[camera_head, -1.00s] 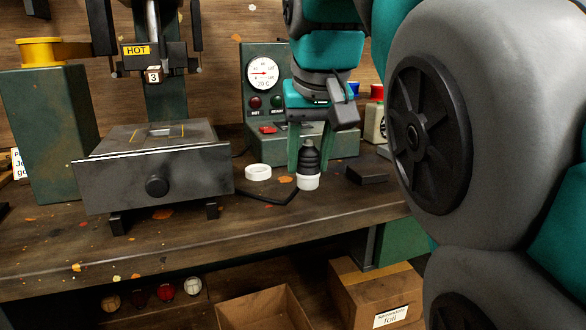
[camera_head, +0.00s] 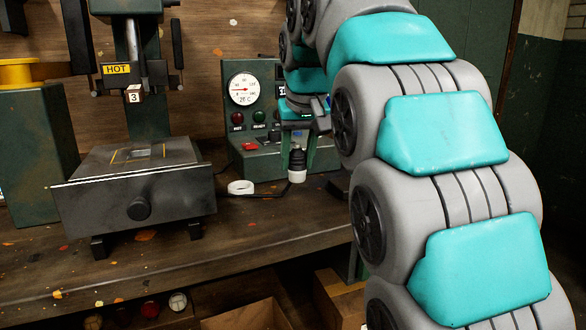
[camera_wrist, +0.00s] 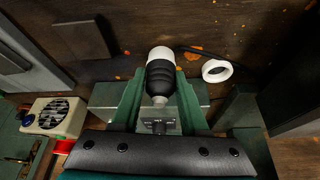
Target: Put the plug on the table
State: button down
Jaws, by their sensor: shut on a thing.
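The plug, a ribbed black piece with a white end, shows in the head view (camera_head: 297,172), upright with its white end down. In the wrist view the plug (camera_wrist: 160,75) sits between the two green fingers. My gripper (camera_head: 297,160) is shut on it, and it also shows in the wrist view (camera_wrist: 159,88). The wooden table (camera_head: 270,215) lies under the plug. The white end is at or very near the tabletop; I cannot tell whether it touches.
A white ring (camera_head: 241,187) lies left of the plug, with a thin black bar beside it. A gauge box (camera_head: 243,120) stands behind. A grey press (camera_head: 140,195) marked HOT stands at the left. A dark block (camera_wrist: 83,42) and a small vented box (camera_wrist: 55,115) are nearby.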

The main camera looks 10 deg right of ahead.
jog(key=shift+w+a+f, duration=0.1)
jog(key=shift+w, duration=0.9)
jog(key=shift+f, duration=1.75)
jog(key=shift+f, duration=0.15)
jog(key=shift+c, duration=2.1)
grip_release()
